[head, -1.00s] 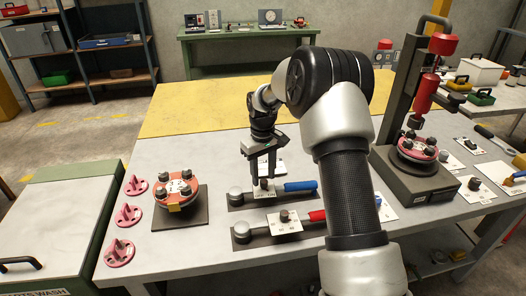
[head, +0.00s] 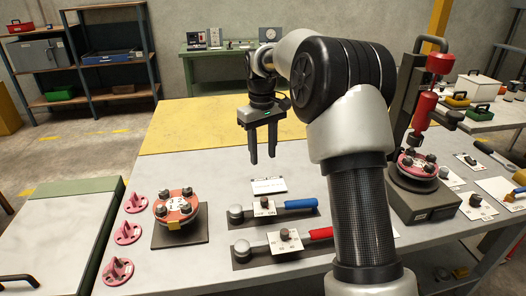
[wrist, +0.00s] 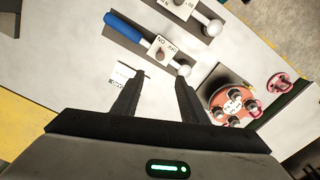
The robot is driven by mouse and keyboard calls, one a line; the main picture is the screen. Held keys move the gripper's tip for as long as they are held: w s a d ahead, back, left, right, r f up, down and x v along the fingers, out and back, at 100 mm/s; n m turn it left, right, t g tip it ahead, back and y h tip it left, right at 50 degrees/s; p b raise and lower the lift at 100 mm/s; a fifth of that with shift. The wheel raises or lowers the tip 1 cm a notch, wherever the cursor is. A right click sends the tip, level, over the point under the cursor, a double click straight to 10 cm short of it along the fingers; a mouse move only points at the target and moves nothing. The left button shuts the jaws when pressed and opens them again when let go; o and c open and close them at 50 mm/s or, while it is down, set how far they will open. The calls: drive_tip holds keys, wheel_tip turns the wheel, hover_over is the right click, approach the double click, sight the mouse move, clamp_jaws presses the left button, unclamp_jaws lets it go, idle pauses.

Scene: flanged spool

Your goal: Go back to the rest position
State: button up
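My gripper (head: 263,158) hangs above the workbench (head: 205,140), fingers pointing down, apart and with nothing between them. In the wrist view its two fingers (wrist: 160,95) also show a clear gap. Below and in front of it lies the blue-handled tool (head: 274,211) on its dark base, with a white card (head: 268,186) behind it. The red-handled tool (head: 282,242) lies nearer. The red flanged spool (head: 175,205) stands on a dark plate at the left, apart from my gripper; it also shows in the wrist view (wrist: 232,104).
Several pink brackets (head: 128,233) stand along the left edge of the bench. A red press (head: 430,120) with another red flanged piece (head: 418,163) stands at the right. The yellow back area (head: 195,120) of the bench is clear. A green-edged cabinet (head: 60,225) stands at left.

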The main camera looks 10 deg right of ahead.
drive_tip(key=s+r+m+t+p, duration=0.2)
drive_tip(key=s+r+t, duration=0.1)
drive_tip(key=s+r, duration=1.15)
drive_tip(key=s+f+m+t+p, duration=0.1)
drive_tip(key=s+m+t+p, duration=0.1)
drive_tip(key=s, duration=1.7)
drive_tip(key=shift+s+d+f+t, duration=0.15)
drive_tip(key=shift+s+d+t, duration=0.05)
drive_tip(key=shift+d+t, duration=0.1)
